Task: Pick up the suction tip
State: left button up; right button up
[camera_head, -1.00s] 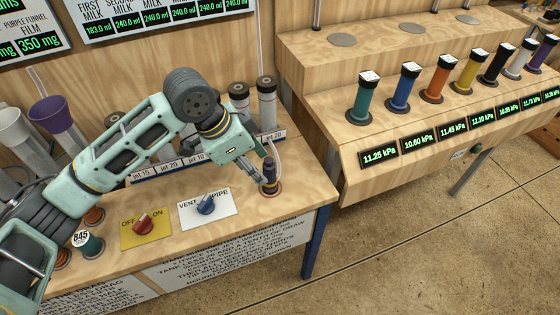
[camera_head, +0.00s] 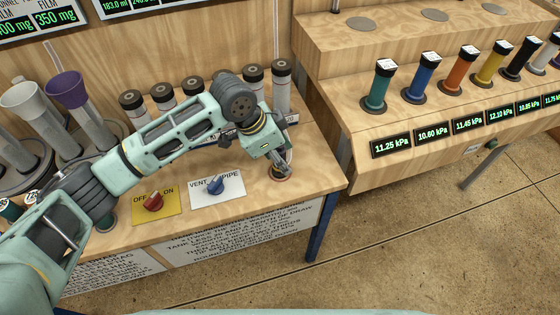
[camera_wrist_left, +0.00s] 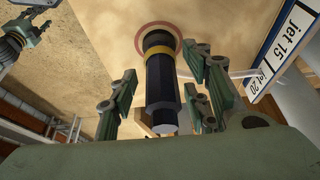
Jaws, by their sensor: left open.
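The suction tip (camera_wrist_left: 162,82) is a black cylinder with a yellow band. It stands in a round reddish-ringed socket in the wooden bench. In the left wrist view it lies between the two fingers of my left gripper (camera_wrist_left: 165,92), which is open with gaps on both sides. In the head view my left gripper (camera_head: 282,166) is down at the bench's right end, and its fingers mostly hide the tip. Another gripper, seemingly my right one (camera_wrist_left: 22,36), shows small at the upper left of the left wrist view; its jaw state is unclear.
Capped clear cylinders (camera_head: 281,88) stand just behind the left gripper, by the jet labels (camera_wrist_left: 288,45). A blue knob (camera_head: 215,186) and a red knob (camera_head: 153,202) are on the bench to the left. Coloured cylinders (camera_head: 377,88) stand on the right-hand bench.

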pick_arm(q)
grip_shut()
pick_arm(e)
jog(key=shift+s+d, duration=0.15)
jog(key=shift+s, duration=0.2)
pick_arm(q)
jog(key=shift+r, duration=0.2)
jog(key=shift+r, duration=0.6)
notch_tip(320, 180, up, 3)
jog(key=shift+d+f+b, duration=0.1)
jog(key=shift+b, duration=0.3)
jog(key=s+d+r+b, duration=0.1)
jog(key=s+d+r, duration=0.1)
jog(key=d+r, duration=0.4)
jog(key=d, duration=0.5)
jog(key=shift+s+d+r, duration=0.15)
jog(key=shift+s+r, duration=0.15)
jog(key=shift+r, duration=0.05)
pick_arm(e)
notch_tip(320, 180, down, 2)
jog(key=shift+f, duration=0.2)
pick_arm(q)
jog(key=shift+r, duration=0.1)
pick_arm(e)
jog(key=shift+r, duration=0.15)
